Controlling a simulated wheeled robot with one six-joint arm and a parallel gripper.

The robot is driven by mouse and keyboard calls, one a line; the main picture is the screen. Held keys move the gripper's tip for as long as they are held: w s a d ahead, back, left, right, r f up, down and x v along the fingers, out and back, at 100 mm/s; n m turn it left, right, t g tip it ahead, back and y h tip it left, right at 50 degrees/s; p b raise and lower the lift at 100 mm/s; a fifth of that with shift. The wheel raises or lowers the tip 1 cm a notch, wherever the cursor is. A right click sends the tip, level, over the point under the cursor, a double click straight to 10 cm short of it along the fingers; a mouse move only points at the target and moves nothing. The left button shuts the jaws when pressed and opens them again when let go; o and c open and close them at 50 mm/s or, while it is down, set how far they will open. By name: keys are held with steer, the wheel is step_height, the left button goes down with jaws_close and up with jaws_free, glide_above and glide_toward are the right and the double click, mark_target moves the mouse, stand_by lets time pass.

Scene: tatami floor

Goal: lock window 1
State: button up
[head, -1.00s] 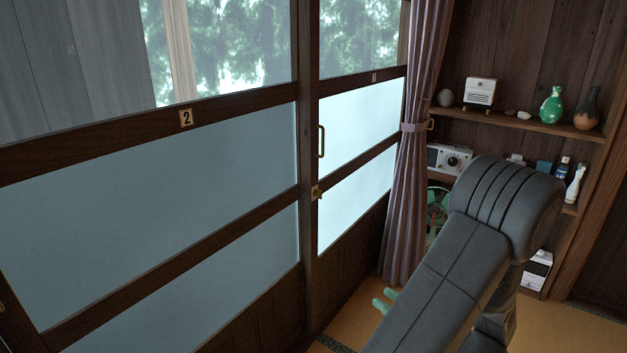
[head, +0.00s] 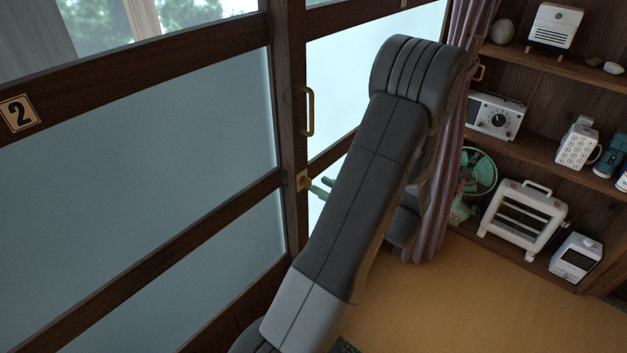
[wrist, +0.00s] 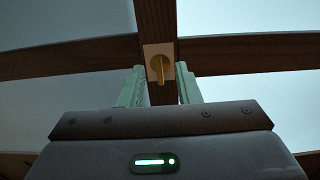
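The lock is a pale plate with a brass lever (head: 303,181) on the dark meeting stile between the two sliding windows. In the wrist view the brass lever (wrist: 158,66) points straight down. My gripper (head: 320,187) is right of the lock in the head view, its green fingertips close to it. In the wrist view my gripper (wrist: 158,82) is open, one green finger on each side of the lever. I cannot tell whether they touch it. The right window (head: 340,110) has frosted panes and a brass pull handle (head: 308,111); its number plate is cut off at the top.
A purple curtain (head: 440,190) hangs to the right. Shelves there hold a radio (head: 495,115), a green fan (head: 474,174) and a white heater (head: 522,220). Tatami floor (head: 440,300) is clear at lower right.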

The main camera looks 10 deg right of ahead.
mark_target(311, 180)
steer(key=shift+x, duration=2)
steer(key=shift+s, duration=0.1)
steer(key=shift+c, duration=0.2)
jaws_close()
